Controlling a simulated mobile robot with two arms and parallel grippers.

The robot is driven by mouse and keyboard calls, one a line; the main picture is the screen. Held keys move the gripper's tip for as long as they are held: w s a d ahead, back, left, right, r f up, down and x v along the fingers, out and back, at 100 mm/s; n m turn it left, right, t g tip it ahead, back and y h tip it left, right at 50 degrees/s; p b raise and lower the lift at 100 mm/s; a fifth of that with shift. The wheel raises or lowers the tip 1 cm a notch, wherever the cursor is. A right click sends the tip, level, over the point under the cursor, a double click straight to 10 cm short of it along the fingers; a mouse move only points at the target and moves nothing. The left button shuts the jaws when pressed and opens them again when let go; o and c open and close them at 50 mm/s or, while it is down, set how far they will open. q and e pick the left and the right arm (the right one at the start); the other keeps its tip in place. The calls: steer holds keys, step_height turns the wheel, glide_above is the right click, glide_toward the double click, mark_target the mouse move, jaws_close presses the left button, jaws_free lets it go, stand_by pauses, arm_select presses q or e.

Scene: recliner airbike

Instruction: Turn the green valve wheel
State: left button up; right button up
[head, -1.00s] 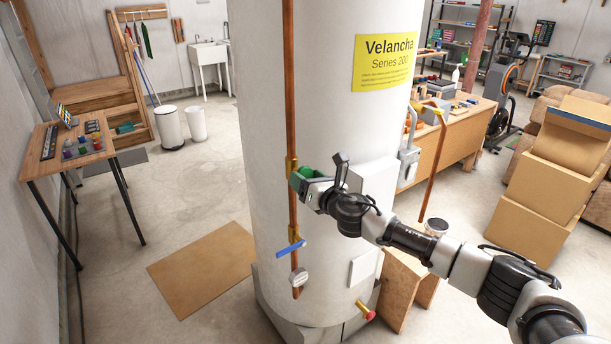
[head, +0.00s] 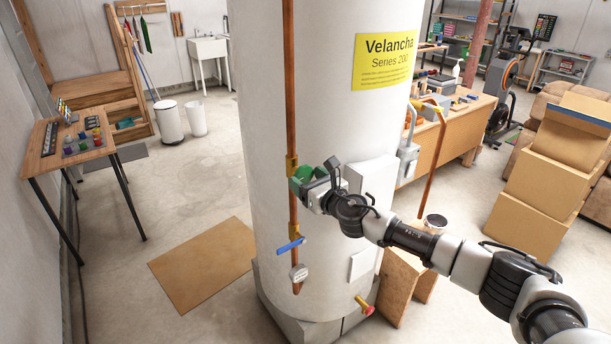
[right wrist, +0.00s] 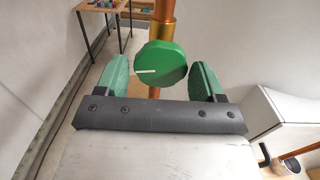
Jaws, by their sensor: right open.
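The green valve wheel (right wrist: 162,63) sits on the copper pipe (right wrist: 165,12) in the right wrist view, with a short white mark on its face. My right gripper (right wrist: 163,84) is open, with one green-padded finger on each side of the wheel and a visible gap on both sides. In the head view my right gripper (head: 308,183) is at the vertical copper pipe (head: 290,95) on the white tank. The wheel is hard to tell from the green finger pads there. My left gripper is not in view.
The white tank (head: 325,130) stands right behind the pipe. A grey box (head: 368,180) juts from the tank beside my right wrist.

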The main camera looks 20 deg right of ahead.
steer(key=shift+p+v, duration=0.4)
steer(key=shift+v, duration=1.85)
steer(key=shift+d, duration=0.1)
